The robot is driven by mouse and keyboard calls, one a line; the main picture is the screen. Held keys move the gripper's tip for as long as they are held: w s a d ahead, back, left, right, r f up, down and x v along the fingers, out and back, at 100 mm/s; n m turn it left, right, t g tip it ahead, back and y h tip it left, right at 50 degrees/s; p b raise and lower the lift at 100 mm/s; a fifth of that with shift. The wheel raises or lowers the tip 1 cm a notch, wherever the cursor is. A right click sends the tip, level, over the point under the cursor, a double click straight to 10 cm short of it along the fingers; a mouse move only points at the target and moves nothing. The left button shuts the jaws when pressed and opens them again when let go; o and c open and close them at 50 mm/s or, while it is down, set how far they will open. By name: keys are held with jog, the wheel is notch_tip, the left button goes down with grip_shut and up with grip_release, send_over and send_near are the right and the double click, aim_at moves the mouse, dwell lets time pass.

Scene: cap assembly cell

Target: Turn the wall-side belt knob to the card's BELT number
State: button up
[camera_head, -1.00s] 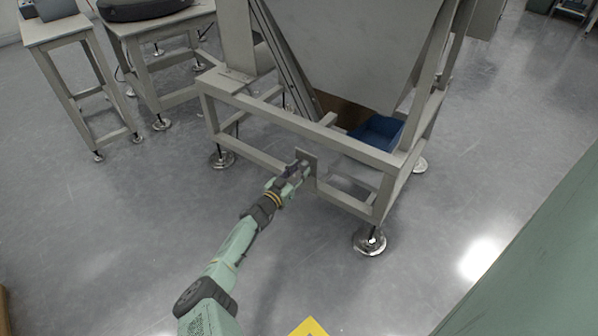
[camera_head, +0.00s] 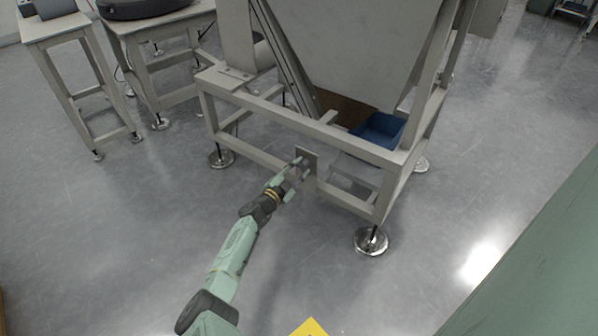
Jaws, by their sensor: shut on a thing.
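A small grey plate (camera_head: 309,155) stands on the lower front rail of the hopper's frame. My gripper (camera_head: 294,175) is at the face of this plate, with its fingers shut on the small knob there. The fingers cover the knob, so its pointer and any scale are hidden. My green arm reaches up to it from the bottom of the view. No card with a BELT number can be made out.
The grey hopper frame (camera_head: 262,109) stands on round feet, with a blue bin (camera_head: 379,130) inside it. Two grey tables (camera_head: 62,30) (camera_head: 165,30) stand at the upper left. A large green surface (camera_head: 535,270) fills the lower right. The floor left of my arm is clear.

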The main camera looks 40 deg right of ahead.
jog(key=m+b, duration=0.1)
jog(key=m, duration=0.3)
jog(key=shift+m+b, duration=0.55)
jog(key=shift+m, duration=1.25)
jog(key=o, duration=1.1)
jog(key=shift+o, duration=0.2)
jog(key=v, duration=0.7)
jog(key=shift+a, duration=0.15)
